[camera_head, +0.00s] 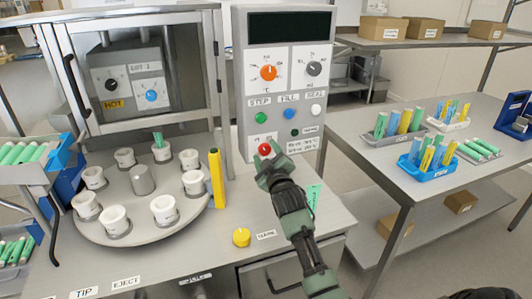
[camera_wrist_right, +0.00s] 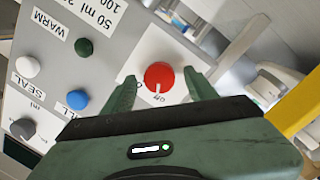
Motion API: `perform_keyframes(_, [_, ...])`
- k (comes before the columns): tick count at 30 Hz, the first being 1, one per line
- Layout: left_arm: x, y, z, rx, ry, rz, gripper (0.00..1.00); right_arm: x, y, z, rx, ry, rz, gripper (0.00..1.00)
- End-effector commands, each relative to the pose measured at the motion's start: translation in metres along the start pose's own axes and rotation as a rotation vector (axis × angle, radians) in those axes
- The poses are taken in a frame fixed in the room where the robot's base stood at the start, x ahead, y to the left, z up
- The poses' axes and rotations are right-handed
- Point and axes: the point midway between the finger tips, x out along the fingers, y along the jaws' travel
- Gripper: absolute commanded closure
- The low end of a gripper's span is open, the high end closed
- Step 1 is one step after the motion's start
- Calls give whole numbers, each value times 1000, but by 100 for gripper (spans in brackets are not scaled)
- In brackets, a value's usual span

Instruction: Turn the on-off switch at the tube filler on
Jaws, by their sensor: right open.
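The on-off switch is a round red knob (camera_head: 265,149) low on the grey control panel of the tube filler (camera_head: 285,80). It also shows in the right wrist view (camera_wrist_right: 159,74), on a white plate, with its white mark toward the "off" label. My right gripper (camera_head: 268,160) is open in front of the knob. In the right wrist view its two fingers (camera_wrist_right: 160,88) are on either side of the knob, with a gap visible. Whether either finger touches it, I cannot tell. My left gripper is not in view.
Green (camera_head: 261,118), blue (camera_head: 289,114) and white (camera_head: 316,110) buttons sit above the knob. A yellow post (camera_head: 217,178) stands left of it. A turntable (camera_head: 130,233) with white cups is further left. A yellow button (camera_head: 241,237) is on the front tabletop. A side table (camera_head: 405,187) holds tube racks.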

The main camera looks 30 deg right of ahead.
Motion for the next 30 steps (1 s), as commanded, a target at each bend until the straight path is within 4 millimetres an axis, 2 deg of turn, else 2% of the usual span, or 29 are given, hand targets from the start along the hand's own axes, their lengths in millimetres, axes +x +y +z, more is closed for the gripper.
perform_keyframes(1, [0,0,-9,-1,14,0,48,1,0,0,0,-1,0,43])
perform_keyframes(3, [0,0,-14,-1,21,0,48,2,0,0,0,-1,0,43])
perform_keyframes(8, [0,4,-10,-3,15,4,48,1,0,0,0,-1,-1,43])
perform_keyframes(14, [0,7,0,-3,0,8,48,1,0,0,0,-1,-1,99])
perform_keyframes(23, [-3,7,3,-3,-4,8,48,1,0,0,27,-3,-3,100])
perform_keyframes(30, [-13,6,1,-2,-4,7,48,1,1,-2,147,-12,-13,100])
